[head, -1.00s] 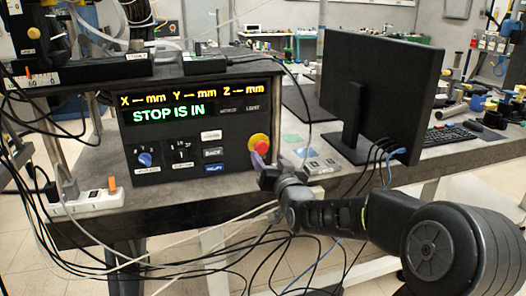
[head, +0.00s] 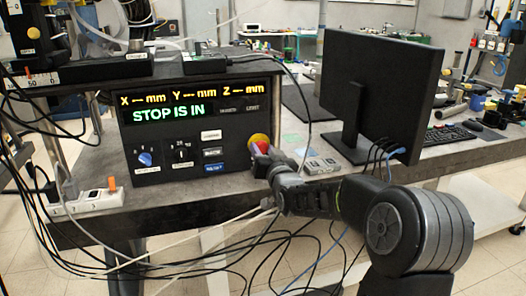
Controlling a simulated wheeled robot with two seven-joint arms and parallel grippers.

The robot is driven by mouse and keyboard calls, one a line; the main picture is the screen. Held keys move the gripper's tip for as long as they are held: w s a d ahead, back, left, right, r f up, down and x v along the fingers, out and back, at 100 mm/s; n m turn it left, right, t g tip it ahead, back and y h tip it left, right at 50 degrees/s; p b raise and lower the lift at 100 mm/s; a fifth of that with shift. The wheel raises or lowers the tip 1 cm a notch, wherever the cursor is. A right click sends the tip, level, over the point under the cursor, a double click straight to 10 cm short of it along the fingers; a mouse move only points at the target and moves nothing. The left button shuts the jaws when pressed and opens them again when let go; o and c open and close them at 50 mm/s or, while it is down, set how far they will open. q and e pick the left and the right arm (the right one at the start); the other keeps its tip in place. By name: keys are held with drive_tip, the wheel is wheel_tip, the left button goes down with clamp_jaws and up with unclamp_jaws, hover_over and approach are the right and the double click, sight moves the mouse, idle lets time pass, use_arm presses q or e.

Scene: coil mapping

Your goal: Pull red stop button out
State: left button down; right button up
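The red stop button (head: 262,146) with its yellow surround (head: 256,138) sits on the right side of the black control box's front panel (head: 200,130). The panel's display (head: 168,114) reads "STOP IS IN" in green. My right gripper (head: 262,155) is at the button, reaching up from the lower right and covering its lower part. The fingers are small and partly hidden, so I cannot tell if they are open or closed on the button. My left gripper is not in view.
A black monitor (head: 380,95) and keyboard (head: 448,134) stand right of the box. A white power strip (head: 92,203) is at the left. Many loose cables hang in front of the bench. Small grey switches (head: 320,166) lie beside the monitor base.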

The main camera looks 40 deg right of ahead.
clamp_jaws()
idle(0.9)
